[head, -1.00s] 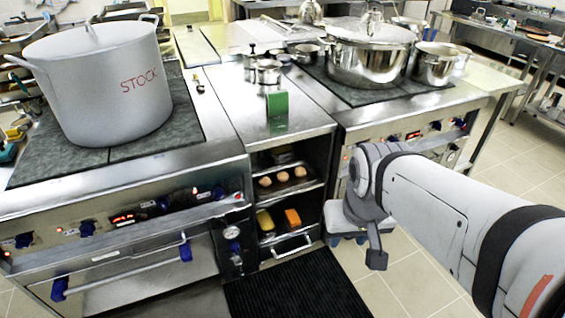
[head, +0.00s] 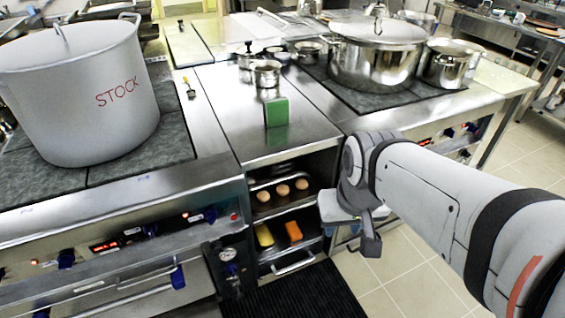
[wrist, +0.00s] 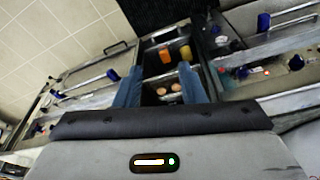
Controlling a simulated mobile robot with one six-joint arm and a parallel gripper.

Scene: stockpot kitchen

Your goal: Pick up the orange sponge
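The orange sponge (head: 293,231) lies on the lower shelf of the open cubby between the stoves, right of a yellow item (head: 264,236). In the wrist view the orange sponge (wrist: 164,56) shows small, beyond and between my fingertips, with the yellow item (wrist: 186,52) to its right. My gripper (head: 338,208) is in front of the cubby's right side, apart from the sponge. In the wrist view my gripper (wrist: 160,84) has its two blue fingers spread wide with nothing between them.
Several brown eggs (head: 282,190) sit on the shelf above the sponge. A green block (head: 277,111) stands on the counter above the cubby. A large stockpot (head: 80,95) is on the left stove, a lidded pot (head: 375,60) on the right. A black mat (head: 295,292) lies on the floor in front.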

